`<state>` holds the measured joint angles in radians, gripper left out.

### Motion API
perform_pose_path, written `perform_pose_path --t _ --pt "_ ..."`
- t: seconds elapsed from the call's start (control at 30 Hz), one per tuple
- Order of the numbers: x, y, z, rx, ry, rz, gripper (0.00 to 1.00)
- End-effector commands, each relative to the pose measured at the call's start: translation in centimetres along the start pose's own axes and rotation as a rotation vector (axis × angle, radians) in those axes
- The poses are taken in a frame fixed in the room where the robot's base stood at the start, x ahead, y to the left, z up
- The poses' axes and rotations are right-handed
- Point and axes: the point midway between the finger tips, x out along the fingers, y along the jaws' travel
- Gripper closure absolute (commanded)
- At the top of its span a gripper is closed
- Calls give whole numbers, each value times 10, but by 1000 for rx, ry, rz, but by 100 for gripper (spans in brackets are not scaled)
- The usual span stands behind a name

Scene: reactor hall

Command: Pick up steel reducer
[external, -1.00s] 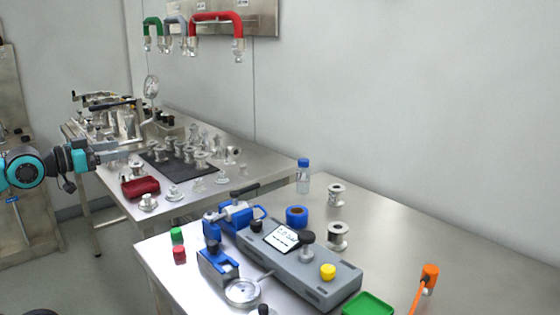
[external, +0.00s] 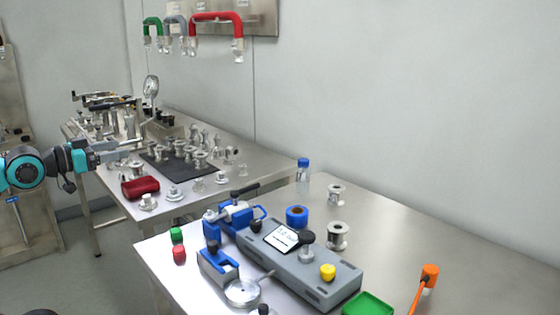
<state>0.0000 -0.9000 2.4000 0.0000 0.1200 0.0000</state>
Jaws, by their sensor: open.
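Several shiny steel fittings (external: 200,159) stand on and around a dark mat on the far table. The steel reducer is probably among them, but at this size I cannot tell which one it is. My gripper (external: 132,150) reaches in from the left over the far table's left part, above and behind the red case. It is open, and its fingers point right toward the fittings. I see nothing held in it. Whether the fingertips are level with or above the nearest fittings is unclear.
A red case (external: 140,188) lies on the far table's near left edge beside the dark mat (external: 185,172). A dial gauge (external: 151,87) rises behind. The near table (external: 395,225) holds a grey-blue fixture (external: 300,265), two steel spools and a blue-capped bottle (external: 303,176).

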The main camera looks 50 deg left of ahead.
Motion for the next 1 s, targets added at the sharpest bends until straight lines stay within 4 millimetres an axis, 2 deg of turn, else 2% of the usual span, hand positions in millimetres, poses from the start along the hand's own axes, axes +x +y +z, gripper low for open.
perform_pose_path --t 0.17,0.33,0.7,1.0 --pt "2 0 -1 3 -4 -1 30" --pt "21 -6 -16 41 -56 -15 30" --pt "106 -34 -68 208 -294 -46 30" --pt "179 -65 -95 331 -497 -34 30"
